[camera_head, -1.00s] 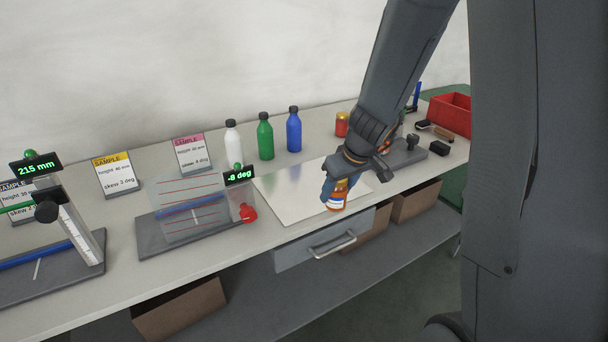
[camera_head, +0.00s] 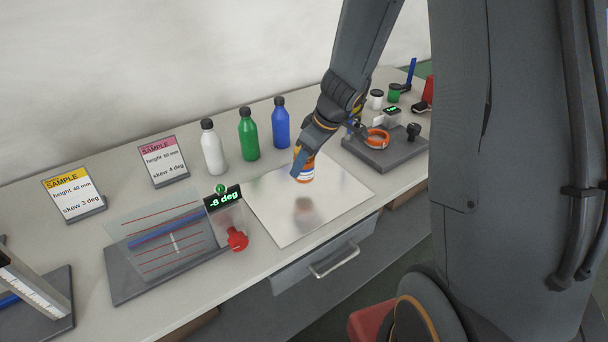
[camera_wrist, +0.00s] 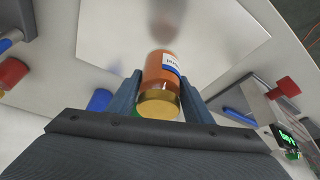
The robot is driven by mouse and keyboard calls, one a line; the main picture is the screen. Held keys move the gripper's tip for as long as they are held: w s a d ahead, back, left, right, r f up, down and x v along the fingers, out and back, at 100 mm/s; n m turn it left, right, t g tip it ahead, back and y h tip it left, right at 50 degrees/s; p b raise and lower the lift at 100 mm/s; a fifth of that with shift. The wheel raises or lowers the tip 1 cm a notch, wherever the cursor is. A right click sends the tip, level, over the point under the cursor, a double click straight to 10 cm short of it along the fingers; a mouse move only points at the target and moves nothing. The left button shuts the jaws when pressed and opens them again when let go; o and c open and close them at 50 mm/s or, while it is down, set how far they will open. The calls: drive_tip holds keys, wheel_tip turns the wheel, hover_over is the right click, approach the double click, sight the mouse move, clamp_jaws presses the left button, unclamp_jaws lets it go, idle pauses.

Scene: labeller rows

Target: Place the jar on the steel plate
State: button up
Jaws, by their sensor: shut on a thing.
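The jar (camera_head: 305,174) is orange with a white and blue label. Its gold lid (camera_wrist: 158,104) faces the wrist camera. My gripper (camera_head: 303,162) is shut on the jar, with one finger on each side in the wrist view. The jar hangs over the back middle part of the steel plate (camera_head: 275,205). Its reflection shows on the plate, apart from the jar's lower end, so a gap is visible. The plate lies flat on the bench, bare apart from reflections.
White (camera_head: 212,148), green (camera_head: 248,135) and blue (camera_head: 281,125) bottles stand behind the plate. A clear lined stand with a red knob (camera_head: 237,240) is close at its left. A grey base with an orange ring (camera_head: 377,139) is at its right. A drawer handle (camera_head: 335,262) sits below.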

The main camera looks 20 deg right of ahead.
sight(305, 175)
drive_tip(key=shift+f, duration=2.25)
drive_tip(key=shift+f+b, duration=0.2)
drive_tip(key=shift+b, duration=0.2)
drive_tip(key=o, duration=1.4)
drive_tip(key=shift+r, duration=0.1)
